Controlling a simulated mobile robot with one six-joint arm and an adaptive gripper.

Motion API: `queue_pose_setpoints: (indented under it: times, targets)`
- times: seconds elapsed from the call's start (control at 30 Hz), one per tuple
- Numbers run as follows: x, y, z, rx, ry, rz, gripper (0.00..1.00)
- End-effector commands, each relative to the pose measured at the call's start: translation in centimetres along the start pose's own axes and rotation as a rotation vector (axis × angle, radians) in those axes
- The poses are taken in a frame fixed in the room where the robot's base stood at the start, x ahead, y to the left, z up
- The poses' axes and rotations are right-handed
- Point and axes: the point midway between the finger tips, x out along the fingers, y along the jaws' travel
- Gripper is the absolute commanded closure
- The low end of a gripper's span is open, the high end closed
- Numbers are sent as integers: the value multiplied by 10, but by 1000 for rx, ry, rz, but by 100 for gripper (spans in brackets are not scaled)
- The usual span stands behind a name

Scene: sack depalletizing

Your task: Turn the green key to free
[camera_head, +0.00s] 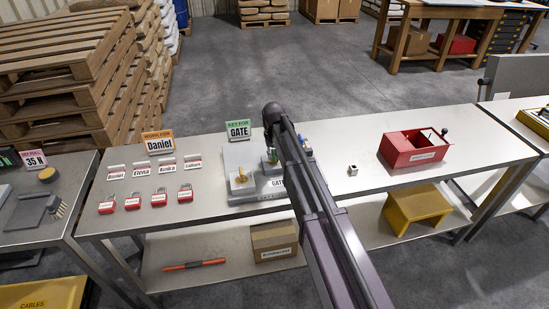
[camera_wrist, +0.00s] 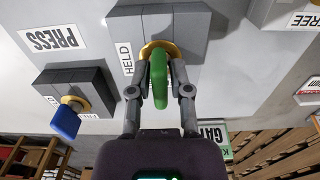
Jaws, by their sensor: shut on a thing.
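The green key (camera_wrist: 160,80) sits in a brass-ringed lock on a grey block beside the label HELD, in the wrist view. My gripper (camera_wrist: 160,85) is shut on the green key, one finger on each side. A FREE label (camera_wrist: 304,20) shows at the upper right of the wrist view.
A blue key (camera_wrist: 65,122) sits in another lock close by. In the head view, several red padlocks (camera_head: 132,203) lie left of the station. A red box (camera_head: 412,148) and a small cube (camera_head: 353,170) stand to the right.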

Motion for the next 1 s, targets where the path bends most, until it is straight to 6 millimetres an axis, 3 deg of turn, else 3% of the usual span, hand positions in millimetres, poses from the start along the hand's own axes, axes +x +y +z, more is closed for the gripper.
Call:
queue_pose_setpoints:
  times: [0.53,1.0]
  targets:
    - [0,0,0,-320,-1,0,100]
    - [1,0,1,-358,-2,0,100]
